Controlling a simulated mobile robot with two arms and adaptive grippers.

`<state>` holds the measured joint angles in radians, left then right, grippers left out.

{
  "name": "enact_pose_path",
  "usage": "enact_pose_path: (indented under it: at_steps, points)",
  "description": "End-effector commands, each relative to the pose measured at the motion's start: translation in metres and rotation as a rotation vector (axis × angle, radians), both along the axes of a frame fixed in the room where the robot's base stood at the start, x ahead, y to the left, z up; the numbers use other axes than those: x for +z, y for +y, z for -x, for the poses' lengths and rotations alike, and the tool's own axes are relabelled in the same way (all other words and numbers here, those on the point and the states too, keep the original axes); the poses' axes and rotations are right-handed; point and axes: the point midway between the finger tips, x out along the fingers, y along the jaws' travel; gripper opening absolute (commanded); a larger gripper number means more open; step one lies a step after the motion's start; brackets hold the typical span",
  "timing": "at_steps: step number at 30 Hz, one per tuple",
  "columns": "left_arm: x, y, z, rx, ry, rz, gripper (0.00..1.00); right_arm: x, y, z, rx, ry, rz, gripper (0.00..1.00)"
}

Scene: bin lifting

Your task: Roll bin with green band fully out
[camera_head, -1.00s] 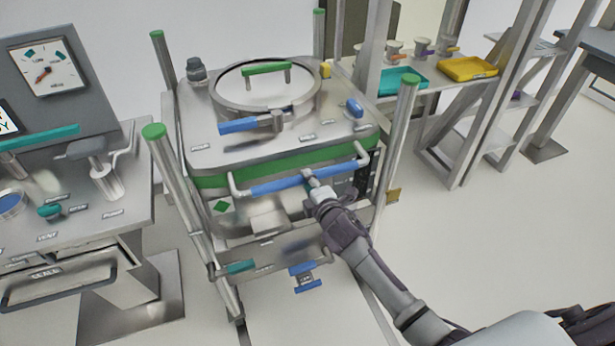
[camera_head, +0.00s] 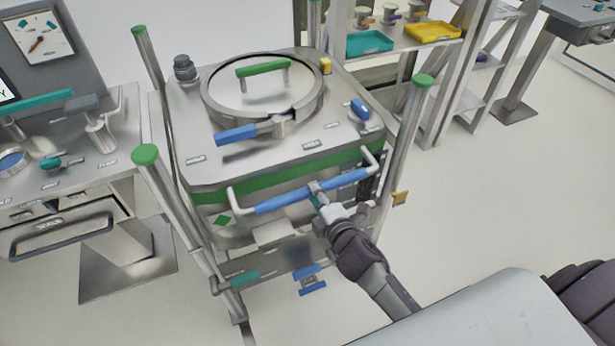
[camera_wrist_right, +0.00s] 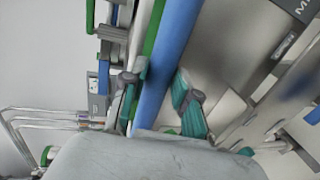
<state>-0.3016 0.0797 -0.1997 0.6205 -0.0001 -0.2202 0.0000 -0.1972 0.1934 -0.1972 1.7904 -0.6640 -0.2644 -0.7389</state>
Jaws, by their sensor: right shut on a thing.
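The steel bin with a green band (camera_head: 213,197) stands between green-capped posts in the middle of the head view. A blue handle bar (camera_head: 283,199) runs across its front. My right gripper (camera_head: 317,190) is shut on this bar, right of its middle. In the right wrist view the blue bar (camera_wrist_right: 165,70) passes between the two fingers of my right gripper (camera_wrist_right: 158,95). The fingertips are partly hidden behind and beside the bar. My left gripper is not in view.
A green-capped post (camera_head: 160,180) stands at the bin's front left and another (camera_head: 408,130) at its right. A steel console (camera_head: 60,200) is close on the left. A shelf rack (camera_head: 440,90) stands behind right. The floor (camera_head: 480,200) at right is clear.

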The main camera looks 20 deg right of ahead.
Motion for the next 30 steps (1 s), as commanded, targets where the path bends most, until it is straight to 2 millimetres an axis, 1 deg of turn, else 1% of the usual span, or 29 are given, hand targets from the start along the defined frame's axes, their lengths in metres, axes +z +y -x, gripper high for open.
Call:
enact_pose_path:
  at_steps: [1, 6, 9, 13, 16, 21, 30]
  points:
    - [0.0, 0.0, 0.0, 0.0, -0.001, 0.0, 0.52, -0.008, -0.003, 0.015, -0.009, 0.02, 0.001, 0.0]
    - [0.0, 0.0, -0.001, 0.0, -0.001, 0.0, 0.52, -0.009, -0.005, 0.051, -0.01, 0.02, 0.002, 0.0]
    - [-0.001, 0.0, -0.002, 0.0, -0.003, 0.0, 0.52, -0.009, -0.005, 0.068, -0.01, 0.019, 0.002, 0.0]
    - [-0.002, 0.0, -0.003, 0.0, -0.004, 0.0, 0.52, -0.009, -0.006, 0.085, -0.01, 0.019, 0.002, 0.0]
    - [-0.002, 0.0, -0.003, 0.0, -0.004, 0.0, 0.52, -0.009, -0.006, 0.093, -0.01, 0.019, 0.002, 0.0]
    - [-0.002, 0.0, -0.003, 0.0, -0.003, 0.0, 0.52, -0.008, -0.007, 0.099, -0.01, 0.016, 0.002, 0.0]
    - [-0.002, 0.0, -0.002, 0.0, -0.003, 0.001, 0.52, -0.007, -0.006, 0.1, -0.009, 0.013, 0.002, 0.0]
